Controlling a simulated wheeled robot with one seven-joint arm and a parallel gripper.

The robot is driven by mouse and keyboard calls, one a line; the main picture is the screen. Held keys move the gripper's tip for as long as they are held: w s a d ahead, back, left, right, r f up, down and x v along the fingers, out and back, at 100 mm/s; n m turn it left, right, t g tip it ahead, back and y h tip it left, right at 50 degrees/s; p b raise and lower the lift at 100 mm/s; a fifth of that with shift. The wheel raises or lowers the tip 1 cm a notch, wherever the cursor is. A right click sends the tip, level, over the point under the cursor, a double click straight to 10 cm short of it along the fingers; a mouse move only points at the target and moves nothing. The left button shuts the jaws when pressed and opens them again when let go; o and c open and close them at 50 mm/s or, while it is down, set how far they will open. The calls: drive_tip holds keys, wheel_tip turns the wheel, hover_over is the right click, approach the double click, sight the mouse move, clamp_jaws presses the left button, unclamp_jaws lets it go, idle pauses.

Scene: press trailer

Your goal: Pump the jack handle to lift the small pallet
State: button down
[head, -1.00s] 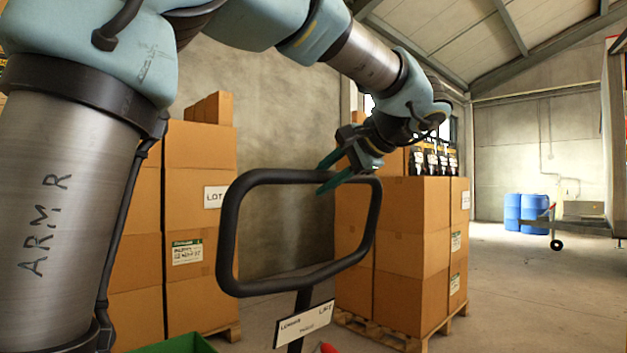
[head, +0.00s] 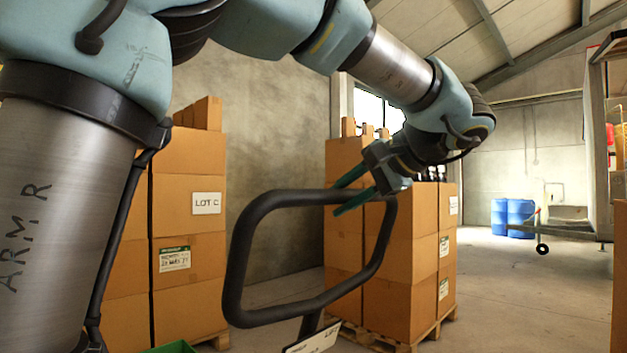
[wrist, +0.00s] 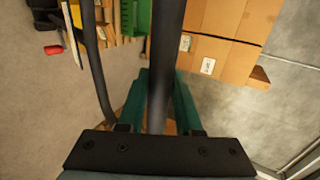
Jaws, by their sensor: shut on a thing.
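The jack handle (head: 237,262) is a black rounded loop on a dark shaft with a white label plate (head: 313,338). It tilts down to the left in the head view. My gripper (head: 343,197) is shut on the top bar of the loop near its right end, with a green finger on each side. In the wrist view the bar (wrist: 165,75) runs between the green fingers (wrist: 161,100). The small pallet cannot be made out for certain. A green crate (wrist: 137,17) shows at the top of the wrist view.
Stacked cartons on pallets stand behind the handle at left (head: 190,235) and centre (head: 395,255). Blue barrels (head: 512,217) and a wheeled cart (head: 542,248) are farther right. The floor (head: 500,310) at right is open. A small red object (wrist: 54,49) shows in the wrist view.

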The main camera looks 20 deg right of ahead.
drive_tip(key=w+a+r+p, duration=0.1)
drive_tip(key=w+a, duration=0.3)
drive_tip(key=w, duration=0.5)
drive_tip(key=w+a+r+p, duration=0.2)
drive_tip(key=w+a, duration=0.2)
drive_tip(key=w, duration=0.5)
drive_tip(key=w+a+r+p, duration=0.2)
drive_tip(key=w+a, duration=0.2)
drive_tip(key=w, duration=0.5)
drive_tip(key=shift+a, duration=0.3)
drive_tip(key=shift+c, duration=1.6)
unclamp_jaws()
drive_tip(key=shift+s, duration=0.1)
drive_tip(key=p+v, duration=0.1)
drive_tip(key=v, duration=0.8)
